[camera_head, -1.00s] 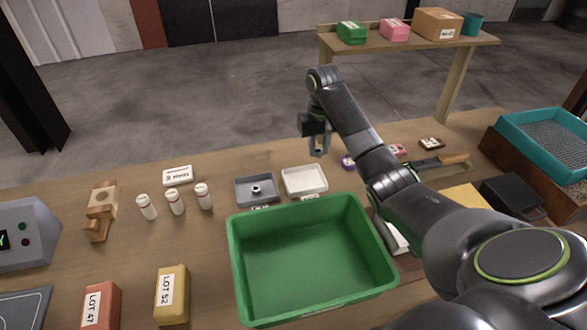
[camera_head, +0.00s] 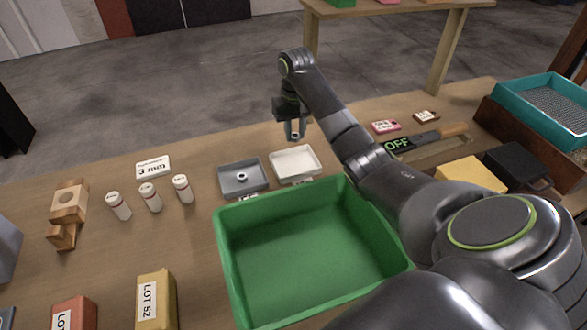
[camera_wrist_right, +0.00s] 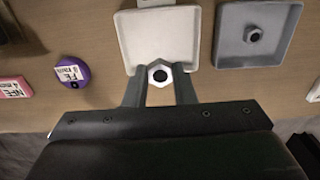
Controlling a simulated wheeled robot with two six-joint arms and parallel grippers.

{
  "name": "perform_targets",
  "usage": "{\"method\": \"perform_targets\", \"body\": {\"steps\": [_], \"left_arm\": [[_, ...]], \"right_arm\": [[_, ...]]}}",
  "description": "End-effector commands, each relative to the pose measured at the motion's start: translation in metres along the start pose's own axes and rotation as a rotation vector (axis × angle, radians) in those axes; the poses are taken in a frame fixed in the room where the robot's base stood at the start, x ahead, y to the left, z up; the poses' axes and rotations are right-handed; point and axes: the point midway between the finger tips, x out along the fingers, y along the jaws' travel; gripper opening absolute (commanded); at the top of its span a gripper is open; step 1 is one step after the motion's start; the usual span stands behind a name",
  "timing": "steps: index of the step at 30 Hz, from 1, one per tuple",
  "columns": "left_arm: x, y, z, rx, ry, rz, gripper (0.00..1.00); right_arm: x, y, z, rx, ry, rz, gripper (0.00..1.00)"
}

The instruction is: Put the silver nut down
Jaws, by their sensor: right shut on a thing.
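My right gripper (camera_head: 295,132) is shut on a silver nut (camera_head: 295,136), just behind the white tray (camera_head: 294,164) in the head view. In the right wrist view the silver nut (camera_wrist_right: 159,75) sits between the fingertips of the right gripper (camera_wrist_right: 159,85), its dark hole facing the camera. The nut appears in front of the near edge of the white tray (camera_wrist_right: 160,30), which is empty. A grey tray (camera_head: 230,186) beside it holds another nut (camera_head: 241,177), darker in the wrist view (camera_wrist_right: 253,35). My left gripper is out of view.
A large green bin (camera_head: 310,250) stands in front of the trays. Several white bottles (camera_head: 150,197) and a label block (camera_head: 153,168) are at left. In the wrist view a purple round piece (camera_wrist_right: 72,72) lies left of the white tray. A teal tray (camera_head: 545,110) is at far right.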

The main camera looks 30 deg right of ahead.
Motion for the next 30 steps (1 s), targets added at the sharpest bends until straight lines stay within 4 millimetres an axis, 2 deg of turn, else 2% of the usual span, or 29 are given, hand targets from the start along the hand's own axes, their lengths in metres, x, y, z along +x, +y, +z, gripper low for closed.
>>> {"method": "perform_targets", "body": {"steps": [5,13,17,24,30], "left_arm": [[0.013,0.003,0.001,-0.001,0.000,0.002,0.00],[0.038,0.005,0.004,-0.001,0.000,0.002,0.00],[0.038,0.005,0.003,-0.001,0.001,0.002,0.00],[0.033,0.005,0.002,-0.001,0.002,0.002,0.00],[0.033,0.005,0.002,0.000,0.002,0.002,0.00]], "right_arm": [[0.012,0.000,0.000,0.000,0.000,0.000,0.02],[0.048,0.000,0.001,0.000,-0.001,0.001,0.02],[0.059,0.000,0.000,0.000,-0.001,0.000,0.02],[0.096,0.000,0.001,0.000,-0.002,0.000,0.02],[0.102,0.000,0.001,-0.001,0.001,0.000,0.02]]}}
